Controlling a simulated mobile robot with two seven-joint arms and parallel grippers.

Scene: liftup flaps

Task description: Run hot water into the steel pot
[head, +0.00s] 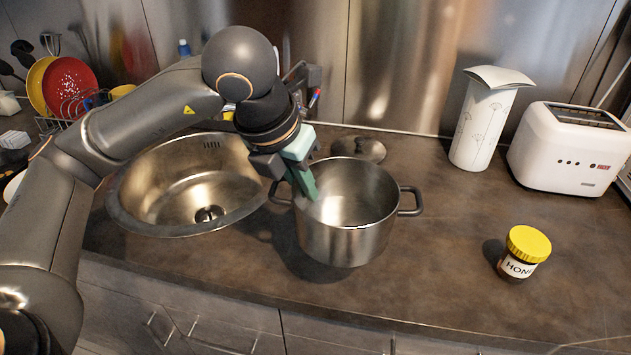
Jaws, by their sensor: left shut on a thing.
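The steel pot (345,235) is upright and open-topped at the sink's right side, over the counter. I cannot tell whether its base touches the counter. It looks empty inside. My left gripper (304,178) reaches down at the pot's left rim, with a green finger inside the pot, and is shut on the rim there. The pot's right handle (411,202) is free; its left handle is partly behind the gripper. The round steel sink (160,190) is left of the pot and looks empty, with a drain at its bottom. No tap is visible; my left arm covers the area behind the sink.
A lid (359,148) lies behind the pot. A honey jar (524,252) with a yellow cap stands to the right. A white vase-like container (484,120) and a toaster (570,148) stand back right. A dish rack (80,103) is far left. Counter between pot and jar is clear.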

